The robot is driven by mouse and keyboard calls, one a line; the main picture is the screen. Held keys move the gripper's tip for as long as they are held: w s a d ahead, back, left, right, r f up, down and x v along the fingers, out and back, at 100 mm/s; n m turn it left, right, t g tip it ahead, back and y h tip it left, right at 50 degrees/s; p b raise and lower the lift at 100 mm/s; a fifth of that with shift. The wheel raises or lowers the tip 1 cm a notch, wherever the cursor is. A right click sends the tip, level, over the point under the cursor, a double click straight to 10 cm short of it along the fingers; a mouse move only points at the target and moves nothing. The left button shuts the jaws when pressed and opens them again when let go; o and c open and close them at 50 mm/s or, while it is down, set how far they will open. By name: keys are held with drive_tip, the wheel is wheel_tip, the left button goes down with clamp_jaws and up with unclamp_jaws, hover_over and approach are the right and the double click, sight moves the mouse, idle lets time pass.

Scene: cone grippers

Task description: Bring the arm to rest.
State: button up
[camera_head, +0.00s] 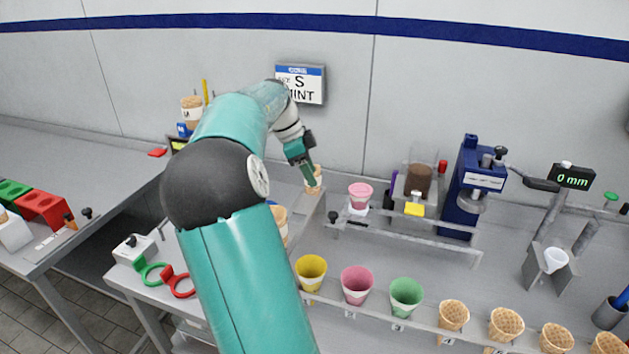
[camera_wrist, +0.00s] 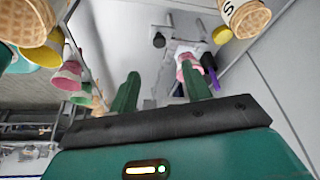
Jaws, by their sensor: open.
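My teal arm reaches across the bench in the head view. My gripper (camera_head: 312,180) points down, with its fingers close to a waffle cone (camera_head: 314,187) that stands near the back wall. Whether they touch cannot be told from the head view. In the wrist view my gripper (camera_wrist: 160,86) has its two green fingers apart, with nothing held between them. A waffle cone with a band marked S (camera_wrist: 243,14) shows at the top right there, outside the fingers. My arm hides part of the bench and another cone.
Yellow (camera_head: 311,272), pink (camera_head: 357,284) and green (camera_head: 406,296) cups stand in a front rack beside several waffle cones (camera_head: 507,324). A pink-filled cup (camera_head: 360,194), a blue machine (camera_head: 472,190) and a wall sign (camera_head: 300,84) are behind. Red and green rings lie left.

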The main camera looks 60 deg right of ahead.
idle(0.6)
drive_tip(key=w+a+n+t, duration=0.1)
drive_tip(key=a+n, duration=0.1)
drive_tip(key=a, duration=0.2)
drive_tip(key=w+a+n+t, duration=0.1)
drive_tip(key=a+n, duration=0.2)
drive_tip(key=a, duration=0.2)
drive_tip(key=w+a+n+t+y, duration=0.1)
drive_tip(key=a+n, duration=0.2)
drive_tip(key=a, duration=0.1)
drive_tip(key=shift+w+a+r+t, duration=0.15)
drive_tip(key=shift+a+r+t, duration=0.15)
drive_tip(key=shift+r, duration=0.1)
drive_tip(key=s+a+r+n+t+y, duration=0.15)
drive_tip(key=a+n, duration=0.45)
drive_tip(key=a, duration=0.6)
drive_tip(key=s+a+n+t, duration=0.1)
drive_tip(key=a+n+t, duration=0.1)
drive_tip(key=a+n, duration=0.7)
drive_tip(key=s+a+f+n+t, duration=0.1)
drive_tip(key=s+a+n, duration=0.2)
drive_tip(key=a, duration=0.3)
drive_tip(key=s+a+f+n+t, duration=0.1)
drive_tip(key=s+a+f+n, duration=0.1)
drive_tip(key=a, duration=0.4)
drive_tip(key=shift+s+a+n, duration=0.35)
drive_tip(key=shift+s+n, duration=0.15)
drive_tip(key=shift+s, duration=0.25)
drive_tip(key=shift+c, duration=1.3)
drive_tip(key=shift+d, duration=0.1)
